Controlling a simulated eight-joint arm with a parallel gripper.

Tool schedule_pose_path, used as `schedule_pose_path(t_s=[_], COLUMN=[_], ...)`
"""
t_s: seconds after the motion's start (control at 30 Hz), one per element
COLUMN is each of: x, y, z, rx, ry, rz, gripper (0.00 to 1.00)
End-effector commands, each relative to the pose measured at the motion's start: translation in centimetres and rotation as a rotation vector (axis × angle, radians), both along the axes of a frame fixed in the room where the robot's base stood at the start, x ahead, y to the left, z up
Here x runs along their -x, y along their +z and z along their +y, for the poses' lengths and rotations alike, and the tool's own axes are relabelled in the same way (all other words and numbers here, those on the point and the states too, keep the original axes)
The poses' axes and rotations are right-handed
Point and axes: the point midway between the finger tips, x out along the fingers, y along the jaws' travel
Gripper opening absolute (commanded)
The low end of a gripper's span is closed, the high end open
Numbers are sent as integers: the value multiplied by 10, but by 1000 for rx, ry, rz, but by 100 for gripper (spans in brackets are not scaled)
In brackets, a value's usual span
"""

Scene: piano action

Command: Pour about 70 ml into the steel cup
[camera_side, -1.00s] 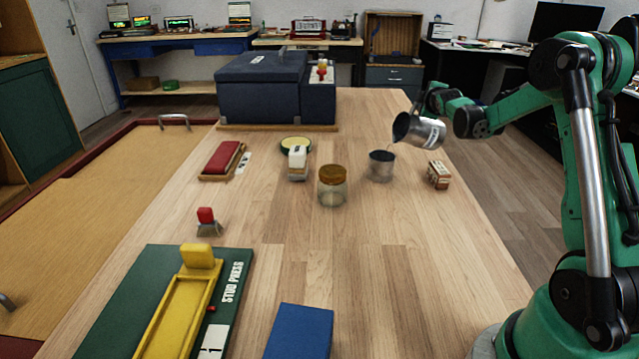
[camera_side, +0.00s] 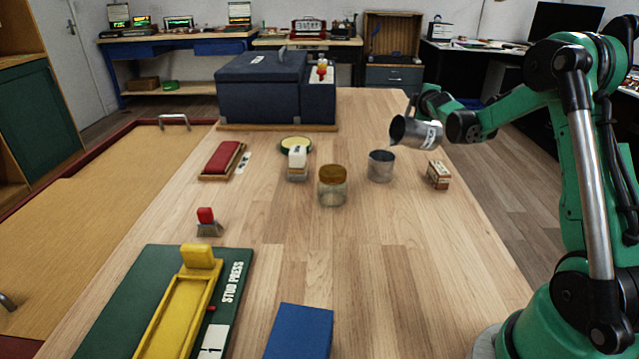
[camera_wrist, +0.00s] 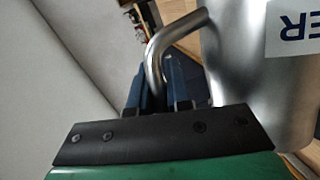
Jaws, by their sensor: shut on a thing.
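The steel cup (camera_side: 381,167) stands upright on the wooden table, open at the top. My gripper (camera_wrist: 168,92) is shut on the handle of a metal jug (camera_side: 413,132) with a white label. The jug also shows close up in the wrist view (camera_wrist: 262,80), where part of the label's lettering is readable. In the side view the jug is held above and right of the cup, tilted with its mouth to the left. No stream shows between jug and cup now. The level inside the cup is not clear.
A glass jar with a brown lid (camera_side: 332,186) stands left of the cup. A small box (camera_side: 438,175) lies to its right. A white-topped block (camera_side: 297,163) is further left. The table in front of the cup is clear.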

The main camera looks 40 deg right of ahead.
Motion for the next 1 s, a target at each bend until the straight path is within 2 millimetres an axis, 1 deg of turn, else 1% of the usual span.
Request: schedule_pose_path(t_s=[1.0], x=[-8], y=[-2], z=[14], rx=[77], ry=[0], rz=[42], gripper=[0])
